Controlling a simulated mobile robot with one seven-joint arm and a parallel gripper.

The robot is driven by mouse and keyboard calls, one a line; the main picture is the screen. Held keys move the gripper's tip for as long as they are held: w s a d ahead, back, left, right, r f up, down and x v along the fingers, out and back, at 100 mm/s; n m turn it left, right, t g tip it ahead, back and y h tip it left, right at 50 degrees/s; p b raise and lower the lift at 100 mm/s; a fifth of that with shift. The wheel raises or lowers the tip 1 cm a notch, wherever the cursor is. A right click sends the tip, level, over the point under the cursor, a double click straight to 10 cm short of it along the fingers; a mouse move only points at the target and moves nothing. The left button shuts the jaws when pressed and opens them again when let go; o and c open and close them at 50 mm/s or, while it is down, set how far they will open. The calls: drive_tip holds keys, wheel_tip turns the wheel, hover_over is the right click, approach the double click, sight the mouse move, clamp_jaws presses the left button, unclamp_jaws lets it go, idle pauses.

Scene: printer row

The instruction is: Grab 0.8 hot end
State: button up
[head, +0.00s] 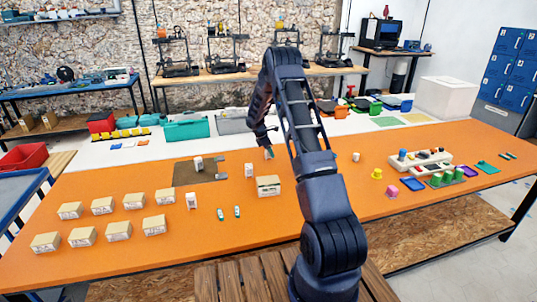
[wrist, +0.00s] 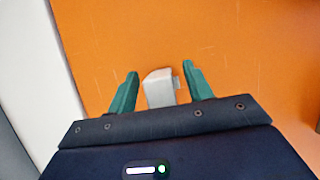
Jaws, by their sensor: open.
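My gripper (wrist: 160,84) is open, with its two teal fingers apart on either side of a small white and grey block (wrist: 160,88) with a small grey tab on its right side. The block stands on the orange surface; I see no label on it, so I cannot tell whether it is the 0.8 hot end. In the head view my gripper (head: 268,153) hangs low near the back edge of the orange table. Small white block-like pieces stand there: one (head: 249,170) front-left of my gripper, one (head: 198,163) on a brown plate, one (head: 192,201) near the cartons.
Several labelled cartons (head: 102,206) stand at the left of the orange table (head: 270,225). A larger carton (head: 268,186) stands in front of my gripper. Two small teal-and-white tubes (head: 229,213) lie nearby. A white holder (head: 425,163) and coloured parts are at the right.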

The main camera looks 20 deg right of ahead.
drive_tip(key=c, duration=0.8)
drive_tip(key=shift+r, duration=0.15)
